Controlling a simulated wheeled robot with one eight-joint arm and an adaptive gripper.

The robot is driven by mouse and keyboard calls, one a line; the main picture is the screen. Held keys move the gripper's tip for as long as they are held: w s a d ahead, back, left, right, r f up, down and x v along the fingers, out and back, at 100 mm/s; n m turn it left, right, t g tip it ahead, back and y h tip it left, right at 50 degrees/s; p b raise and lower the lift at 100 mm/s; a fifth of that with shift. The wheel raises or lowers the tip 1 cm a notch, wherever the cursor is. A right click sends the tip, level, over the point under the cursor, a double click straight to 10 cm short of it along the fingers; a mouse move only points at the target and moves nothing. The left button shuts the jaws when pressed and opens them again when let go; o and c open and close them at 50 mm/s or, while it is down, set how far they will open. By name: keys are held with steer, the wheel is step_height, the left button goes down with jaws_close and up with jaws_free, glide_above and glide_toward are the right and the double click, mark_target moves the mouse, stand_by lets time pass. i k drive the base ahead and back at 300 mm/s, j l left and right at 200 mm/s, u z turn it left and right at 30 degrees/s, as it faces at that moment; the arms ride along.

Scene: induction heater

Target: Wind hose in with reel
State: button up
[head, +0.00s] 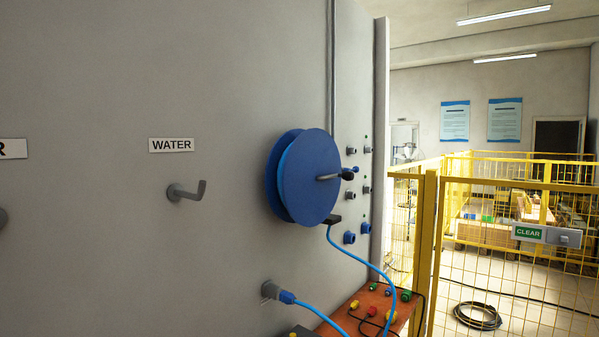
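A blue hose reel (308,180) is mounted on the grey wall, right of centre in the head view. A grey crank with a dark handle (350,173) sticks out from its front disc. A blue hose (372,264) hangs from a dark guide (332,220) under the reel and curves down past the bench. A blue connector (286,296) sits at a grey wall fitting at the bottom, with blue hose running from it out of the picture. Whether both stretches are one hose cannot be seen. My gripper is not in view.
A grey hook (187,191) juts from the wall below a WATER sign (171,145). Several connectors (350,238) line the wall right of the reel. A red-brown bench (366,303) with colored plugs stands below. A yellow mesh fence (500,250) closes off the right side.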

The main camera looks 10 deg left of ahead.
mark_target(303, 175)
steer(key=i+l+u, duration=0.45)
steer(key=l+u, duration=0.2)
steer(key=l, duration=0.2)
steer(key=i+l+u, duration=0.15)
steer(key=l+u, duration=0.2)
steer(key=l, duration=0.15)
steer(key=i+l+u, duration=0.1)
steer(key=l+u, duration=0.25)
steer(key=l, duration=0.15)
steer(key=l+u, duration=0.3)
steer(key=l, duration=0.25)
steer(key=l+u, duration=0.35)
steer(key=l, duration=0.2)
steer(key=l+u, duration=0.3)
steer(key=l, duration=0.25)
steer(key=k+l+u, duration=0.1)
steer(key=l+u, duration=0.25)
steer(key=l, duration=0.15)
steer(key=k+l+u, duration=0.15)
steer(key=l+u, duration=0.15)
steer(key=l, duration=0.2)
steer(key=k+l+u, duration=0.15)
steer(key=u, duration=0.15)
